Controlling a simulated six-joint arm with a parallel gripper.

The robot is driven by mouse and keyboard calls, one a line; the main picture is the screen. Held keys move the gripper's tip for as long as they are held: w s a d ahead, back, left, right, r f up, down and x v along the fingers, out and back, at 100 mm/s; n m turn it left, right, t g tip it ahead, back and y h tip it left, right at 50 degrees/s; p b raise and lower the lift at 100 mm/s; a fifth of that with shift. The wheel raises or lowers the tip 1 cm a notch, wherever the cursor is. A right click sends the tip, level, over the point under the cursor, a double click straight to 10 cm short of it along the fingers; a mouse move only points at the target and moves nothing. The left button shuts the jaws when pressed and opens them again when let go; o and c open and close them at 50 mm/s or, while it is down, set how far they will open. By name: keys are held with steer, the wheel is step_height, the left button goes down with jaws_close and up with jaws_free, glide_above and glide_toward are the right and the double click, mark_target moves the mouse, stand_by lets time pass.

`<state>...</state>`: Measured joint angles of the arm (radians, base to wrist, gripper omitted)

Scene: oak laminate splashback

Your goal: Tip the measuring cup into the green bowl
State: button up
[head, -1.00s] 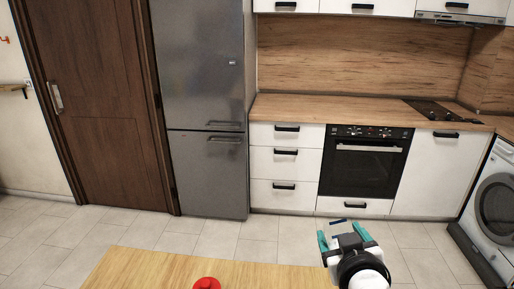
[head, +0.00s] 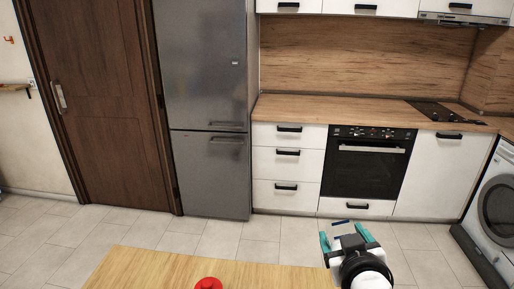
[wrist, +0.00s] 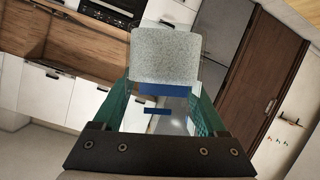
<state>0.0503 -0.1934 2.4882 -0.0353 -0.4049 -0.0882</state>
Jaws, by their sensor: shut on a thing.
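My gripper (head: 346,237), with teal fingers, is above the far right end of the wooden table in the head view. In the wrist view it is shut on a pale, speckled, partly see-through thing with blue bars, which I take to be the measuring cup (wrist: 165,57). In the head view only small dark blue bits of it show between the fingers. I cannot tell its tilt or what it holds. The green bowl is not in view.
A red thing (head: 207,284) stands on the wooden table (head: 150,270), cut off by the bottom edge. The visible table top around it is bare. The fridge (head: 210,110), oven (head: 368,165) and counter (head: 330,110) stand well back across the tiled floor.

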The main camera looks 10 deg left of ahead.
steer(key=shift+w+a, duration=0.35)
steer(key=shift+a, duration=0.15)
steer(key=shift+d, duration=0.1)
steer(key=shift+s+d, duration=0.35)
steer(key=shift+d, duration=0.05)
steer(key=shift+w+a, duration=0.35)
steer(key=shift+a, duration=0.15)
